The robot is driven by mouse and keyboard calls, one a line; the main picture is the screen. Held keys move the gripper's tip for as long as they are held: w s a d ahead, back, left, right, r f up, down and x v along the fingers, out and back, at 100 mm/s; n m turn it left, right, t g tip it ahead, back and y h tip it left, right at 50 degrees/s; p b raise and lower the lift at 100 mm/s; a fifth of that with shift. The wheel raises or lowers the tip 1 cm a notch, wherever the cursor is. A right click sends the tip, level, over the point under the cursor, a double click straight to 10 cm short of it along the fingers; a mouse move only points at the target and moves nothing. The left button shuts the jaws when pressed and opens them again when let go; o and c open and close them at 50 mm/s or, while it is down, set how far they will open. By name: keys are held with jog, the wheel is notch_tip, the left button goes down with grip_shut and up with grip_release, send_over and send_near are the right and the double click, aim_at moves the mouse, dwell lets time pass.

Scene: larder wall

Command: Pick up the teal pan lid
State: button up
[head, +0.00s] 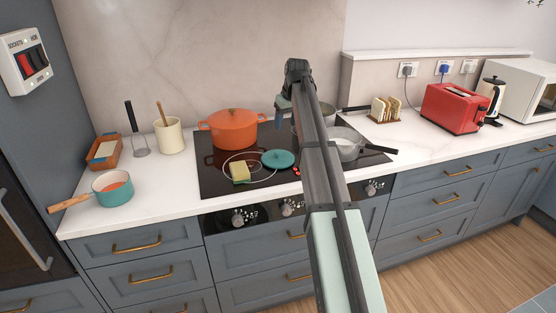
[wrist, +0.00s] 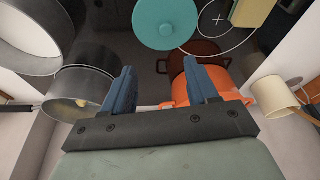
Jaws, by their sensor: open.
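The teal pan lid (head: 279,158) lies on the black hob, in front of the orange pot and left of my arm. It has a small round knob on top. In the wrist view the lid (wrist: 165,22) is at the top centre, beyond my fingertips and apart from them. My gripper (head: 282,114) is above the back of the hob, behind the lid in the head view. In the wrist view my gripper (wrist: 158,68) has its two blue fingers spread with nothing between them.
An orange pot (head: 234,129) stands behind the lid. A yellow-green sponge (head: 240,173) lies left of it. A teal saucepan (head: 113,188) stands on the left counter.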

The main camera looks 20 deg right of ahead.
send_over(278, 152)
jog(key=s, duration=0.1)
jog(key=f, duration=0.8)
jog(key=shift+s+d, duration=0.2)
jog(key=shift+d, duration=0.2)
jog(key=shift+s+a+x, duration=0.15)
jog(key=shift+x, duration=1.2)
jog(key=shift+s+a+x, duration=0.1)
jog(key=shift+s+x, duration=0.1)
jog(key=shift+x, duration=1.1)
jog(key=shift+f, duration=0.1)
grip_shut()
